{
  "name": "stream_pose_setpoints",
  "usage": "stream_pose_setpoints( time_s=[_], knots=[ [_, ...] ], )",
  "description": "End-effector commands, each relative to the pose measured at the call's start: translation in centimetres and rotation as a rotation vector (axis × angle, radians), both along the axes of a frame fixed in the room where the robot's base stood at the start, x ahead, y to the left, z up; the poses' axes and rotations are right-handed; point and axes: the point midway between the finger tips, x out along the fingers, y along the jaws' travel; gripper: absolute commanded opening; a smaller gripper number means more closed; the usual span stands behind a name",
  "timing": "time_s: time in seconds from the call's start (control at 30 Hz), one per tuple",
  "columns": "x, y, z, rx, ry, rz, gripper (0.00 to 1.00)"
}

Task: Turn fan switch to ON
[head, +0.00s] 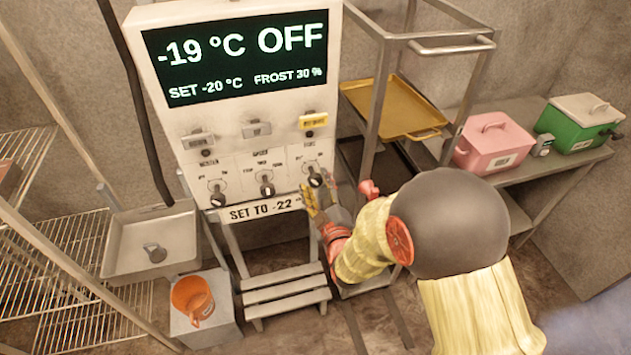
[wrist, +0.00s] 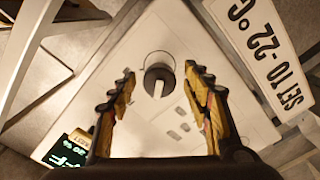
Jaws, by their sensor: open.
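The white control panel (head: 235,120) has a dark display (head: 240,55) reading "-19 °C OFF", "SET -20 °C" and "FROST 30 %". Three dark knobs sit low on it: left (head: 217,196), middle (head: 266,186) and right (head: 315,178). Their small labels are too blurred to tell surely which is the fan switch. My gripper (head: 326,193) is open just below the right knob in the head view. In the wrist view, a round dark knob (wrist: 159,82) with a pale pointer mark shows between the open fingers (wrist: 159,70).
A "SET TO -22 °C" sign (head: 262,208) is below the knobs. A step stool (head: 285,292) and an orange bucket (head: 192,297) are below. A rack with a yellow tray (head: 398,108) stands right of the panel; pink (head: 493,145) and green (head: 580,124) boxes sit farther right.

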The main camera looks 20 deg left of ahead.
Motion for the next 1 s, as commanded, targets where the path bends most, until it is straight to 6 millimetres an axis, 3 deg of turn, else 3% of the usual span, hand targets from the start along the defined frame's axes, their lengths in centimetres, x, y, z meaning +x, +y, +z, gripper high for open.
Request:
stream_pose_setpoints(
  time_s=[0.17, 0.43, 1.0],
  knots=[
    [1.07, 0.65, -0.05, -0.001, 0.001, 0.000, 0.49],
    [1.21, 0.73, 0.01, 0.001, 0.001, 0.000, 0.49],
    [1.18, 0.73, 0.00, 0.000, 0.001, 0.001, 0.17]
  ],
)
